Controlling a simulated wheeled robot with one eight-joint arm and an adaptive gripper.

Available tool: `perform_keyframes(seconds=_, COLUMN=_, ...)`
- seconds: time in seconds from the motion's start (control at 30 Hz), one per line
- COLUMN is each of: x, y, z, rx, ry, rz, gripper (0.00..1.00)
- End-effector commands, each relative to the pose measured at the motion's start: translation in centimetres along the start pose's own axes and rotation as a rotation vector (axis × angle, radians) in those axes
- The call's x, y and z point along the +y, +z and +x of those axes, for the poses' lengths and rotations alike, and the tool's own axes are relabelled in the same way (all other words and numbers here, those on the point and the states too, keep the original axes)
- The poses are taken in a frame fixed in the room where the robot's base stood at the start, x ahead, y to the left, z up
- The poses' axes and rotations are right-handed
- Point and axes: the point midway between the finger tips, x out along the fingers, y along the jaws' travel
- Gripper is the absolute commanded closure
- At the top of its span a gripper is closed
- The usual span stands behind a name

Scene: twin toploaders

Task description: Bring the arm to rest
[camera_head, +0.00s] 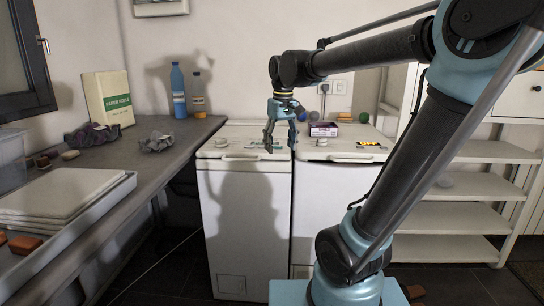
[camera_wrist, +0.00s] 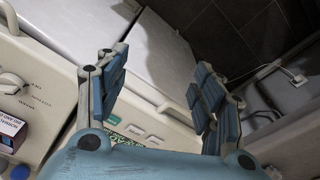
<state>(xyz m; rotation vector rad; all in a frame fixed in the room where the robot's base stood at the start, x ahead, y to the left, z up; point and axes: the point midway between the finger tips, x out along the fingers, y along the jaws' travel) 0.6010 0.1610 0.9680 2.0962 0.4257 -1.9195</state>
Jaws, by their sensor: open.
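My gripper (camera_head: 281,136) hangs from the outstretched arm, pointing down, in front of the two white toploaders. It is open, with nothing between its fingers. In the wrist view the two blue-padded fingers (camera_wrist: 160,95) stand apart. The left toploader (camera_head: 243,220) stands behind and below my gripper. The right toploader (camera_head: 340,178) is beside it, partly hidden by my arm. Both lids are shut.
A box (camera_head: 323,129), a green ball (camera_head: 363,117) and a yellow-black item (camera_head: 371,144) are on the right toploader. The counter (camera_head: 140,170) at left holds a blue bottle (camera_head: 178,92), cloths and a tray (camera_head: 75,225). White shelves (camera_head: 455,217) stand at right.

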Motion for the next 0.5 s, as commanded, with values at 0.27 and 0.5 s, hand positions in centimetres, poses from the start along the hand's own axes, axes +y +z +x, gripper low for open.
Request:
perform_keyframes(seconds=0.27, x=4.8, y=8.6, z=5.0, rx=0.036, ry=0.016, rz=0.132, gripper=0.38)
perform_keyframes(seconds=0.5, x=7.1, y=15.6, z=10.4, rx=0.067, ry=0.033, rz=0.240, gripper=0.38)
